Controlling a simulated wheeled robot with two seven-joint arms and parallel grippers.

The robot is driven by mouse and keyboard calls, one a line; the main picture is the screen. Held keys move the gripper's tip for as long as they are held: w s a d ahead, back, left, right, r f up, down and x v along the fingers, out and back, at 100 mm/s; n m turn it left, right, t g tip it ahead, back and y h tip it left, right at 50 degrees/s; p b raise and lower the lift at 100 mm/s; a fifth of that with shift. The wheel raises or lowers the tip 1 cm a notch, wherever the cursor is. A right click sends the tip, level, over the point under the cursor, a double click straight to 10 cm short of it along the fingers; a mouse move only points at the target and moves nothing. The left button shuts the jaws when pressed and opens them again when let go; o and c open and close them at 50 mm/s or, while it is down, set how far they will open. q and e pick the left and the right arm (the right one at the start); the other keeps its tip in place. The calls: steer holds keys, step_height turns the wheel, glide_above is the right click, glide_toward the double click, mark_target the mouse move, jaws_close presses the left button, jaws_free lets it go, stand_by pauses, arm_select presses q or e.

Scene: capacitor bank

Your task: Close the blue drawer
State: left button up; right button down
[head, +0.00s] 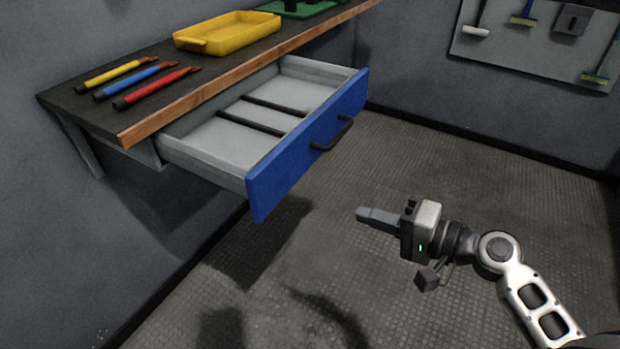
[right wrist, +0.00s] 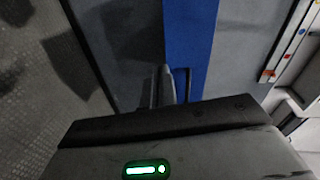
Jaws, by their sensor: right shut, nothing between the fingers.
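The blue drawer (head: 300,148) is pulled out from under the wall-mounted workbench. It has a blue front with a dark bar handle (head: 333,134). Inside it is grey, with two dark dividers, and it looks empty. My right gripper (head: 362,215) is shut and empty, in front of the blue front and to the right of it in the head view, apart from the drawer. In the right wrist view the fingers (right wrist: 168,86) point towards the blue front (right wrist: 188,45). My left gripper is in neither view.
The workbench top (head: 75,110) carries several colored tools, a yellow tray (head: 228,32) and a green tray (head: 300,9). A pegboard (head: 540,45) with brushes hangs on the right wall. The floor between drawer and right wall is clear.

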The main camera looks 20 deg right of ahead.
step_height(320, 180, up, 4)
steer(key=d+m+t+y, duration=0.1)
steer(key=d, duration=0.1)
steer(key=p, duration=0.3)
glide_toward(293, 161)
steer(key=x, duration=0.6)
steer(key=shift+w+a, duration=0.1)
steer(key=shift+w, duration=0.15)
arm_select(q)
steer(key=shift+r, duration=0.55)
arm_select(e)
steer(key=shift+w+a+f, duration=0.1)
steer(key=shift+w, duration=0.05)
